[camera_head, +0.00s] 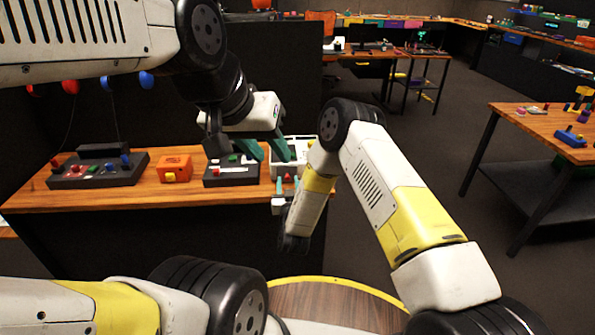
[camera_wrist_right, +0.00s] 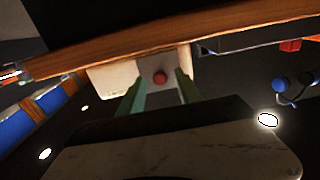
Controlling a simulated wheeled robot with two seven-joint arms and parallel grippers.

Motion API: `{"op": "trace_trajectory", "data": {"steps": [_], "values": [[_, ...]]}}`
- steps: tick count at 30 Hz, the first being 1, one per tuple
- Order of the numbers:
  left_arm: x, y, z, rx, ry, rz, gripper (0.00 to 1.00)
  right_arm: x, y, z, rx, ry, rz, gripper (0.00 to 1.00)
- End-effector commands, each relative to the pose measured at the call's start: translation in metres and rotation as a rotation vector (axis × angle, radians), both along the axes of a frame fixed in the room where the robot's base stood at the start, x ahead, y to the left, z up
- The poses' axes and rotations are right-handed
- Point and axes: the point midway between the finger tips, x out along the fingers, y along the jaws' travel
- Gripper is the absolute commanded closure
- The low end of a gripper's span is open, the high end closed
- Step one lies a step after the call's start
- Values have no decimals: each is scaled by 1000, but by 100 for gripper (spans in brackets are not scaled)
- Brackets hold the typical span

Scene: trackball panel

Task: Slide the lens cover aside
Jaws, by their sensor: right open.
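A white panel box (camera_head: 277,168) stands at the right end of the wooden bench, partly hidden behind my grippers and right arm. I cannot tell whether that part is the trackball or a button, and no lens cover can be made out. My right gripper (camera_head: 287,183) is open and empty at the bench's front edge, before the panel; it also shows in the right wrist view (camera_wrist_right: 158,81). My left gripper (camera_head: 272,158) is open above the bench, with green fingers beside the panel.
A black panel with a white label (camera_head: 232,172), an orange box (camera_head: 175,168) and a wide black control panel (camera_head: 98,172) stand left along the wooden bench (camera_head: 130,197). A dark partition is behind. Another wooden table (camera_head: 535,128) stands at the right, with open floor between.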

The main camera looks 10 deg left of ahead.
Motion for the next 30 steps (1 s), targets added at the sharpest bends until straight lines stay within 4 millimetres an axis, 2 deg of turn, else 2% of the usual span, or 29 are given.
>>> {"op": "trace_trajectory", "data": {"steps": [9,15,16,30], "values": [[0,0,0,0,0,0,64,4,1,0,0,1,0,59],[0,0,0,0,0,0,64,4,1,0,0,1,0,98],[0,0,0,0,0,0,64,4,1,0,0,1,0,100],[0,0,0,0,0,0,64,3,1,0,0,1,1,100]]}}
